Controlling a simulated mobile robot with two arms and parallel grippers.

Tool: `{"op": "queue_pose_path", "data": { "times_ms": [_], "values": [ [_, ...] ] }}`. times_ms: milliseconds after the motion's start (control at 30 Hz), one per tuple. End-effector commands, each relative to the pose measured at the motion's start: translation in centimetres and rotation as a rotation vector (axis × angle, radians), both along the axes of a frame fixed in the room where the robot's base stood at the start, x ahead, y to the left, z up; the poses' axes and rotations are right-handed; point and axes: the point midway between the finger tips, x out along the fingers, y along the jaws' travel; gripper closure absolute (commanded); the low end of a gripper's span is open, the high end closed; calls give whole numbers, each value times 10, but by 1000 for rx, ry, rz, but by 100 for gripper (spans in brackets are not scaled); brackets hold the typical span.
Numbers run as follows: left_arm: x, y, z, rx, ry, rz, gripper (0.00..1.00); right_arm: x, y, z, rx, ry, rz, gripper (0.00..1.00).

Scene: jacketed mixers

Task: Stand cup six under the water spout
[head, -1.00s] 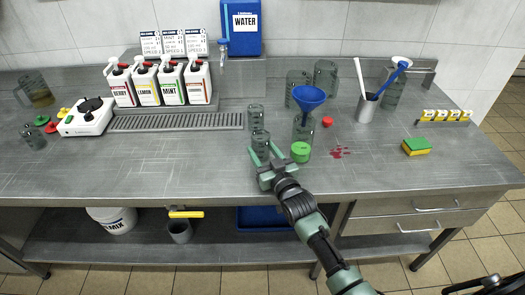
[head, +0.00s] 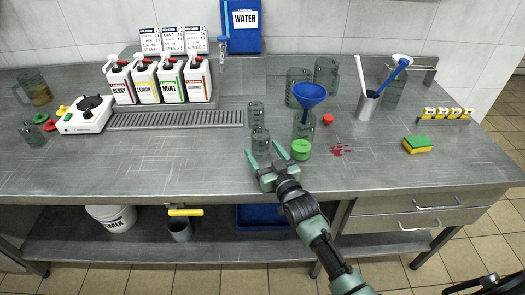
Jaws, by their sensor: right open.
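The water spout (head: 222,47) is a small blue-topped tap below the blue water box (head: 241,27) on the back wall. Two clear graduated cups stand upright near the bench's middle: a rear cup (head: 256,113) and a front cup (head: 261,140). I cannot read a number on either, so I cannot tell which is cup six. Both are right of the spout and nearer the front. My right gripper (head: 262,151) is open, its fingers pointing at the front cup from the near side. I cannot tell whether they touch it.
A drain grate (head: 175,120) runs left of the cups, with several syrup jugs (head: 145,82) behind it. Close right are a green lid (head: 301,149) and a blue funnel (head: 309,95) in a glass vessel (head: 303,127). The bench front left is clear.

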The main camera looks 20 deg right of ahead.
Motion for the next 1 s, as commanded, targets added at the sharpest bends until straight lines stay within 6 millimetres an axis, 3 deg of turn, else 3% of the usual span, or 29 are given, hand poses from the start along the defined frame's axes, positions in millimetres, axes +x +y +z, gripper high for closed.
{"op": "queue_pose_path", "data": {
  "times_ms": [200,400,500,733,1000],
  "values": [
    [0,0,-6,0,0,0,64,-42,-1,-3,0,3,0,27],
    [0,0,-6,0,0,0,64,-63,-3,0,-1,2,1,23],
    [0,0,-5,0,0,0,64,-57,-3,8,-2,23,19,23],
    [-1,1,-1,1,1,0,64,-21,0,42,-29,223,136,23],
    [-3,1,1,2,4,0,64,-18,-5,53,-88,422,200,23]
  ]
}}
